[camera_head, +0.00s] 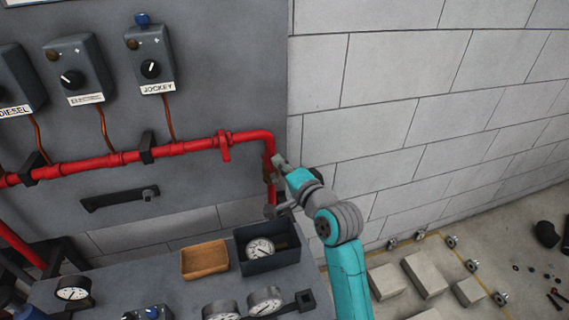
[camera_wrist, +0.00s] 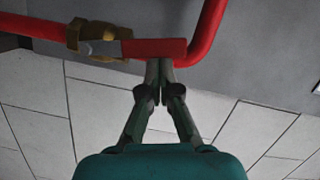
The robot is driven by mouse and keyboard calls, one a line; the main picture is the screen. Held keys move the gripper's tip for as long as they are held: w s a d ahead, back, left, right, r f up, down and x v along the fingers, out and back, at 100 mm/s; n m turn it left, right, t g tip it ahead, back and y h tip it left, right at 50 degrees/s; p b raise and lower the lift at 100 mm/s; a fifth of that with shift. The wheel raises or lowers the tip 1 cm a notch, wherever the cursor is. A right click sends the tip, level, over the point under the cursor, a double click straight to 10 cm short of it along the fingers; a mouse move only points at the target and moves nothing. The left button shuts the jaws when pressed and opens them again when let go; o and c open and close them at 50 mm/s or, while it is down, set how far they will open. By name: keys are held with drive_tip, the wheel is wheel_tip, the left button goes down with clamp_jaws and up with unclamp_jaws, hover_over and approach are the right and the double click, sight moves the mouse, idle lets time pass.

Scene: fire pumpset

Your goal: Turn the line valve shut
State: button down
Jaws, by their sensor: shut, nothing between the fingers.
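The line valve is a brass body (camera_wrist: 88,38) on the red pipe, seen large in the wrist view. Its flat red lever (camera_wrist: 153,48) extends to the right from the valve and looks roughly in line with the pipe. My gripper (camera_wrist: 160,65) is shut and empty. Its fingertips are at the lower edge of the lever near its free end; whether they touch it I cannot tell. In the head view the brass valve (camera_head: 267,177) is on the downward pipe run, partly hidden by my arm, and the lever is not clear there.
The red pipe (camera_head: 185,147) runs along the grey panel and bends down near its right edge. Below are a dark box (camera_head: 283,259) with a gauge (camera_head: 260,249), and a wooden tray (camera_head: 205,260). Control boxes (camera_head: 150,58) hang above. Concrete blocks (camera_head: 425,273) lie on the floor at right.

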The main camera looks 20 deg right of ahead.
sight(266, 163)
drive_tip(key=a+n, duration=0.3)
drive_tip(key=shift+f+g+h, duration=0.1)
drive_tip(key=shift+g+h, duration=0.2)
drive_tip(key=shift+h, duration=0.1)
drive_tip(key=a+f+n+h, duration=0.3)
drive_tip(key=a+f+n, duration=0.2)
drive_tip(key=n, duration=0.4)
drive_tip(key=shift+a+g, duration=0.25)
drive_tip(key=shift+g, duration=0.15)
drive_tip(key=shift+f, duration=0.15)
